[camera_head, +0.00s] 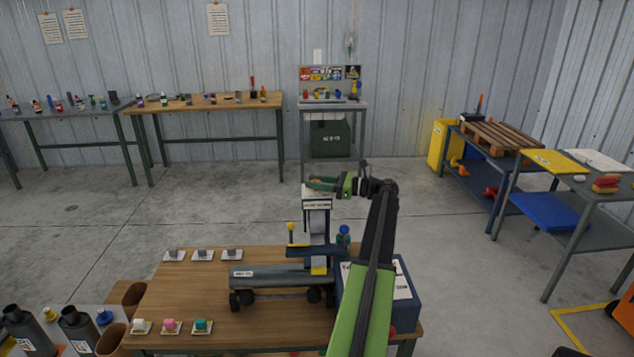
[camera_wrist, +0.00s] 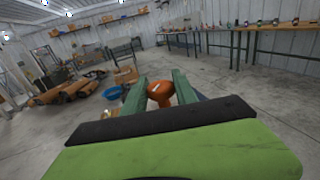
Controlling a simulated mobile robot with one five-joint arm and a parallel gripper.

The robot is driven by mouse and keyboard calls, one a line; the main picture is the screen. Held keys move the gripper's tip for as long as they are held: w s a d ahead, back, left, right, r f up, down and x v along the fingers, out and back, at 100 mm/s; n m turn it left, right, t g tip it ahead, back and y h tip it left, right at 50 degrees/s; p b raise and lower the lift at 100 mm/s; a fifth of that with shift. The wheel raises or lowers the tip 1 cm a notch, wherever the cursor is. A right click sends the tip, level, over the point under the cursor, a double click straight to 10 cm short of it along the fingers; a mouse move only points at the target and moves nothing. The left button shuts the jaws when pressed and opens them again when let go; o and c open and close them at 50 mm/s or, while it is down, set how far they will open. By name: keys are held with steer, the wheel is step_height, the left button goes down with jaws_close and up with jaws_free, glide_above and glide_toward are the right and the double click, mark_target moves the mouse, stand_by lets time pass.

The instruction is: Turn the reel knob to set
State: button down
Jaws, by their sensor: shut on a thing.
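An orange knob (camera_wrist: 159,93) shows in the wrist view between the two green fingers of my gripper (camera_wrist: 160,79). My gripper is shut on this knob. In the head view my gripper (camera_head: 320,184) is at the top of an upright stand (camera_head: 318,225) with a white label near its top. The stand rises from a wheeled dark grey base (camera_head: 268,277) on the wooden table (camera_head: 185,293). In the head view the fingers largely hide the knob, and its marking or set position cannot be read.
A yellow-topped pin (camera_head: 290,228) and a blue knob (camera_head: 344,231) stand close to the stand. A dark blue box (camera_head: 403,297) is to its right. Small coloured pieces on white plates lie at the table's left. Open floor lies behind the table.

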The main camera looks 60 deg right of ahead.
steer(key=shift+d, duration=0.1)
steer(key=c, duration=1)
jaws_free()
steer(key=shift+s+d, duration=0.1)
steer(key=shift+s, duration=0.25)
steer(key=v, duration=1.6)
steer(key=shift+s+r, duration=0.1)
steer(key=shift+s, duration=0.25)
